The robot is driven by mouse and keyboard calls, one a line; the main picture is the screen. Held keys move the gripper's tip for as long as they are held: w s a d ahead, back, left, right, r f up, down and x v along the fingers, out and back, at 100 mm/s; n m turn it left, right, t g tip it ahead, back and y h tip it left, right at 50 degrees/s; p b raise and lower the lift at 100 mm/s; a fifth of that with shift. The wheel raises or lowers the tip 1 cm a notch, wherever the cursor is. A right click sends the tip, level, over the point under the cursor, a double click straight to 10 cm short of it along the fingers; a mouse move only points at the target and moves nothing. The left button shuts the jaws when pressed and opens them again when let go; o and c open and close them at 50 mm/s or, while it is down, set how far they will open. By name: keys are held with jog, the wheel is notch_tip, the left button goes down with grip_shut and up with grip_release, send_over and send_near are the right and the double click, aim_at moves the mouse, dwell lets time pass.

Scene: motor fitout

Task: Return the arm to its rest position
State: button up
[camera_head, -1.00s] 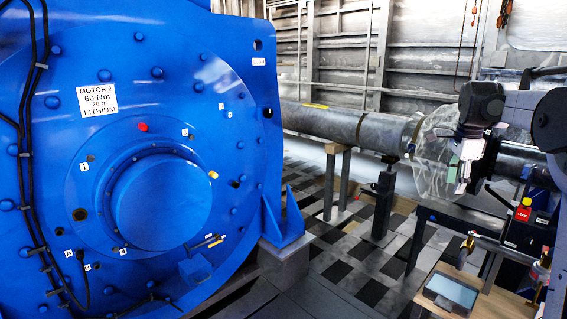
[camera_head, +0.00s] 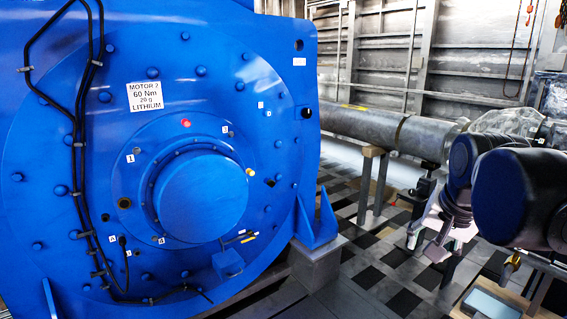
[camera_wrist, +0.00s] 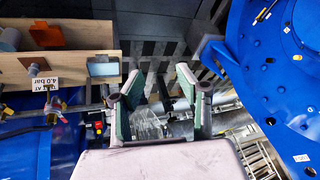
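My gripper (camera_head: 428,246) is at the right in the head view, hanging below my arm and in front of the grey pipe and its stand. In the wrist view my gripper (camera_wrist: 158,78) shows two fingers with green pads, spread apart. Nothing is held between them. The large blue motor (camera_head: 200,205) fills the left of the head view, clear of my arm. Part of a blue motor housing (camera_wrist: 270,60) shows at the right in the wrist view.
A grey pipe (camera_head: 385,128) runs behind my arm on stands. A wooden board (camera_wrist: 60,70) with several fittings is at the upper left of the wrist view. A tablet (camera_head: 497,303) lies at the lower right of the head view. Checkered floor (camera_head: 375,270) lies between.

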jog(key=s+a+f+n+t+y, duration=0.1)
jog(key=s+a+f+n, duration=0.5)
jog(key=s, duration=0.5)
jog(key=shift+a+f+n+t, duration=0.35)
jog(key=shift+a+f, duration=0.6)
jog(key=shift+f, duration=0.55)
